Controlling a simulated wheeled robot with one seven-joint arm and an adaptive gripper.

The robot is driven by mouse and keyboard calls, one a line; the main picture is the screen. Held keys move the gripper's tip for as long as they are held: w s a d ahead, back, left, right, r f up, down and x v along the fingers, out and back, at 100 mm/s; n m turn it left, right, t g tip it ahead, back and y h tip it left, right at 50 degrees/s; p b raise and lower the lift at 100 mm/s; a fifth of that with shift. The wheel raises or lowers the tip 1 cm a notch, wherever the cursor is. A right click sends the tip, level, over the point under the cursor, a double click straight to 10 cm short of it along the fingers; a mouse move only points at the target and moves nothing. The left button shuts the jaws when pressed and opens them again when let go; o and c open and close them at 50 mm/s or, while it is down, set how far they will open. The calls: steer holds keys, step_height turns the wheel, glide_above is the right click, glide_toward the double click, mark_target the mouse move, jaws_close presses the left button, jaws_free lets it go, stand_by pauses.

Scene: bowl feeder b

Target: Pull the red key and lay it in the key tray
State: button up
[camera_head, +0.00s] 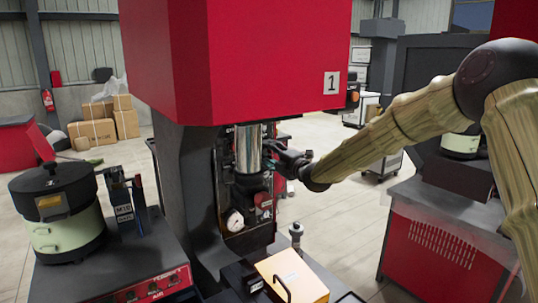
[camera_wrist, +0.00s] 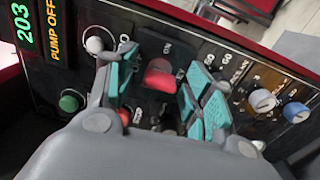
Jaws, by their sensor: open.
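The red key (camera_wrist: 160,76) shows in the wrist view as a red grip on a dark control panel, between my fingers. My gripper (camera_wrist: 163,92) is open, with teal pads to the left and right of the key. I cannot tell whether the pads touch it. In the head view my gripper (camera_head: 277,158) is beside the bright metal cylinder of the red press, and the key cannot be made out there. I cannot identify the key tray in either view.
The panel (camera_wrist: 75,70) carries a green button (camera_wrist: 71,101), a white knob (camera_wrist: 262,100) and a blue knob (camera_wrist: 295,112). In the head view, a yellow box (camera_head: 293,275) with a handle stands below the press (camera_head: 250,60). A bowl feeder (camera_head: 62,215) stands at left.

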steer(key=shift+b, duration=0.5)
stand_by(0.4)
jaws_close()
steer(key=c, duration=1.1)
jaws_free()
steer(key=o, duration=1.5)
steer(key=shift+o, duration=0.2)
steer(key=v, duration=1.2)
